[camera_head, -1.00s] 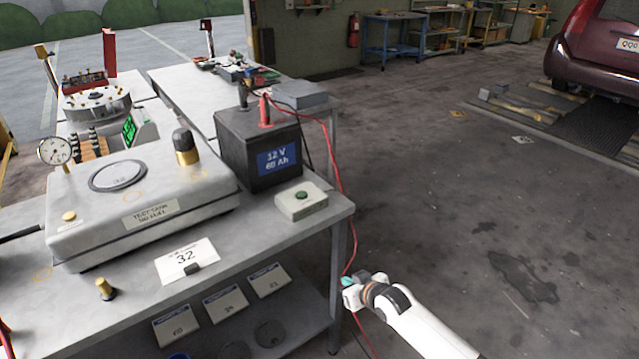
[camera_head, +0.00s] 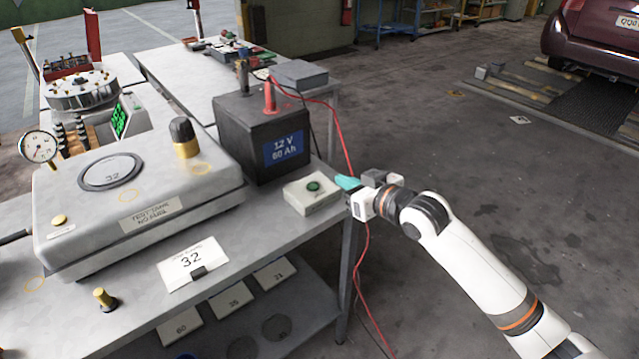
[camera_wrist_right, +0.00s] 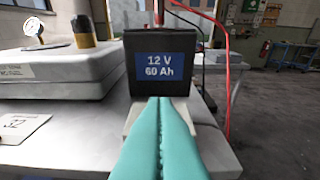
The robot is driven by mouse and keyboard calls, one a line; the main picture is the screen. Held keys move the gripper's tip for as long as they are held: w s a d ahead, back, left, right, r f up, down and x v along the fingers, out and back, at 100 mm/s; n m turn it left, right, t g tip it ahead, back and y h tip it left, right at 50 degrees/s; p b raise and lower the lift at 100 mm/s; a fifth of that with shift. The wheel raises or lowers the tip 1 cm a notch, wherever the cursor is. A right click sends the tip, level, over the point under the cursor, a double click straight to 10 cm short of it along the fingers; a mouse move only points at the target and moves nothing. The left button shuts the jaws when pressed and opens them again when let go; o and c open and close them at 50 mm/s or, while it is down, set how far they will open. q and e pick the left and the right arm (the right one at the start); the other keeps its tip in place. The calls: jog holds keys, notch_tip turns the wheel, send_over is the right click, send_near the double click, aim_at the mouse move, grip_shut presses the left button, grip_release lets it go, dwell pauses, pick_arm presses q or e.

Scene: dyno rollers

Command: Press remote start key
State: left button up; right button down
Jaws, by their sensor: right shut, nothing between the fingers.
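A small pale box with a round green button (camera_head: 314,186), which looks like the remote start key, sits on the bench near its right edge, in front of the black battery. My right gripper (camera_head: 346,182) has teal fingers and is just right of the box, at about its height or slightly above, apart from the button as far as I can tell. In the right wrist view the fingers (camera_wrist_right: 160,105) are shut together with nothing between them. They hide the button and most of the pale box (camera_wrist_right: 181,118). My left gripper does not show.
The black 12 V battery (camera_head: 240,130) stands directly behind the box, with red and dark cables running off the bench's right side. A grey test tank (camera_head: 130,205) lies to the left. Open floor is to the right.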

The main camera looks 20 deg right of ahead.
send_over(319, 193)
notch_tip(319, 193, down, 2)
jog(key=shift+w+a+f+p, duration=0.1)
jog(key=shift+w+p, duration=0.05)
jog(key=shift+p, duration=0.2)
notch_tip(319, 193, down, 3)
jog(key=shift+r, duration=0.1)
jog(key=shift+s+f, duration=0.2)
jog(key=shift+f, duration=0.35)
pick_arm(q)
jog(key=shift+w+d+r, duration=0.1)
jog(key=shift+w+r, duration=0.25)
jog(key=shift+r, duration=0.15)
pick_arm(e)
jog(key=shift+f, duration=0.15)
